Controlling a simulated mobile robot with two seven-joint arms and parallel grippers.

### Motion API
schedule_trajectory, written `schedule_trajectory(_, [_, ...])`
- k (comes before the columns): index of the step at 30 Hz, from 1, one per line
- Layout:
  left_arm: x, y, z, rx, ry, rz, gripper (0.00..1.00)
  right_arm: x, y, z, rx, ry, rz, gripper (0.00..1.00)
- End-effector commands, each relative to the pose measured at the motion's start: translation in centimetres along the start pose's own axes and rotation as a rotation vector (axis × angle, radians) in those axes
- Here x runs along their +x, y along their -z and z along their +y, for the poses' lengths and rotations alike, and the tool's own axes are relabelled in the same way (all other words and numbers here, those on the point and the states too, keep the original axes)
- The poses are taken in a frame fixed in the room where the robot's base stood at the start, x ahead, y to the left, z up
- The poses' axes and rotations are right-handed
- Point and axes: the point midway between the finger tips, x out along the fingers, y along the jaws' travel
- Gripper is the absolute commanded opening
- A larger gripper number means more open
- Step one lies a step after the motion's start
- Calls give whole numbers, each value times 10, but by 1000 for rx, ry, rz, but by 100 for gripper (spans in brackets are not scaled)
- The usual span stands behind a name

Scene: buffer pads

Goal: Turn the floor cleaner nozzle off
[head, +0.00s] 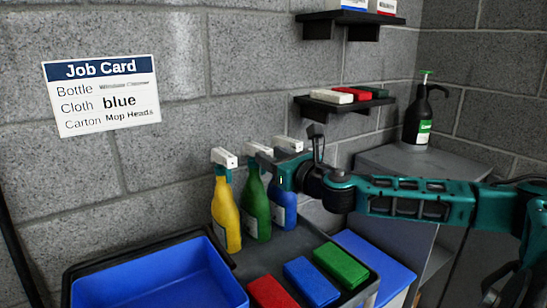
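Three spray bottles with white nozzle heads stand in a row against the wall: a yellow bottle (226,213), a green bottle (256,208) and a blue bottle (284,207). Their labels are too small or turned away to read, so I cannot tell which is the floor cleaner. My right gripper (268,166) reaches in from the right at nozzle height, by the green and blue bottles. It partly hides the blue bottle's upper part. Whether its fingers touch a nozzle, or are open, is unclear. The nozzle settings are not readable. My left gripper is out of view.
A blue bin (150,281) stands at lower left. Red (270,293), blue (312,282) and green (341,266) pads lie in front of the bottles. A black pump bottle (420,117) stands at right. Wall shelves (345,106) and a job card (102,95) are above.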

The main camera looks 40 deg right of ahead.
Motion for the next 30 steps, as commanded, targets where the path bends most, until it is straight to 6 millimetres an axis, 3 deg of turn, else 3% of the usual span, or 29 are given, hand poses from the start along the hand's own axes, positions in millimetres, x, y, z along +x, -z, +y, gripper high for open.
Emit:
schedule_trajectory(8, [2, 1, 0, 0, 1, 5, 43, -2, 1, -1, -2, 2, 2, 45])
schedule_trajectory(18, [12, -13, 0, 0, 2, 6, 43, -25, 4, 2, -9, -5, 5, 45])
schedule_trajectory(20, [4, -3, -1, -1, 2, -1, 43, -28, -5, 0, -2, 0, 4, 45])
schedule_trajectory(30, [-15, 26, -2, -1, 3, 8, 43, -52, -3, 0, -1, -3, 4, 45])
